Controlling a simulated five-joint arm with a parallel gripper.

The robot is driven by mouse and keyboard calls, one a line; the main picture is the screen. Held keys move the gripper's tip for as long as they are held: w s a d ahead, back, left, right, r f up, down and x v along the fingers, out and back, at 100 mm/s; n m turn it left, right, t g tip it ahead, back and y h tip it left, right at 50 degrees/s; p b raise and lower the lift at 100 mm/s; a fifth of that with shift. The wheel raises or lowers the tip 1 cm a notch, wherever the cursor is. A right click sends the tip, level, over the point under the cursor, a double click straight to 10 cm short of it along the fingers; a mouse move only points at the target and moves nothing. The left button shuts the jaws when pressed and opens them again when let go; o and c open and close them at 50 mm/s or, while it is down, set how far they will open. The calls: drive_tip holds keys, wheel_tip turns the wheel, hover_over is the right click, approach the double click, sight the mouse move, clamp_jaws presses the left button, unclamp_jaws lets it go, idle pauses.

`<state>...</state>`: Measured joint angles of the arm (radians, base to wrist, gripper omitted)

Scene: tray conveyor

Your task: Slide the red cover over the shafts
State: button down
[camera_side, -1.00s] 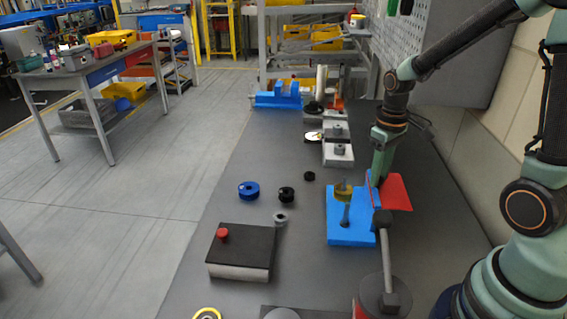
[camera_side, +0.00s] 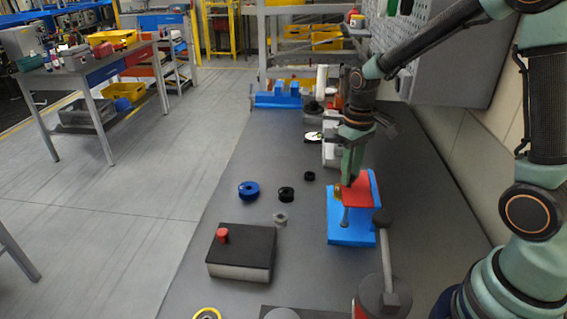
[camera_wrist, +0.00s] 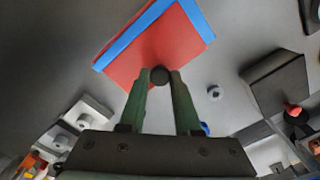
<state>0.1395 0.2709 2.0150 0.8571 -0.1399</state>
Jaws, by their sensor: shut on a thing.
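The red cover (camera_side: 360,193) is a flat plate over the blue fixture (camera_side: 350,238) in the side view. A grey shaft (camera_side: 346,220) stands on the fixture, its lower part visible below the cover. A brass-coloured part (camera_side: 338,193) shows at the cover's left edge. My gripper (camera_side: 348,183) is shut on the cover's round dark knob. In the wrist view, my gripper (camera_wrist: 160,78) pinches the knob (camera_wrist: 160,74), with the cover (camera_wrist: 180,45) beyond and blue fixture edges (camera_wrist: 118,50) along two sides. The shaft tops are hidden, and I cannot tell whether they touch the cover.
A grey post with an arm (camera_side: 386,255) stands right of the fixture. A blue ring (camera_side: 248,190), black rings (camera_side: 287,194) and a black-topped block (camera_side: 243,250) with a red knob lie to the left. The bench between them and the fixture is clear.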

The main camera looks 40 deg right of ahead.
drive_tip(key=shift+w+a+r, duration=0.1)
drive_tip(key=shift+w+a, duration=0.1)
drive_tip(key=shift+w, duration=0.05)
drive_tip(key=c, duration=0.6)
unclamp_jaws()
wheel_tip(320, 180, up, 12)
drive_tip(key=shift+s, duration=0.1)
drive_tip(key=s+a+r+t, duration=0.1)
drive_tip(key=s+a+t, duration=0.3)
drive_tip(key=s, duration=0.5)
drive_tip(key=shift+a+r+t, duration=0.35)
drive_tip(key=shift+a+t, duration=0.05)
drive_tip(key=shift+t, duration=0.4)
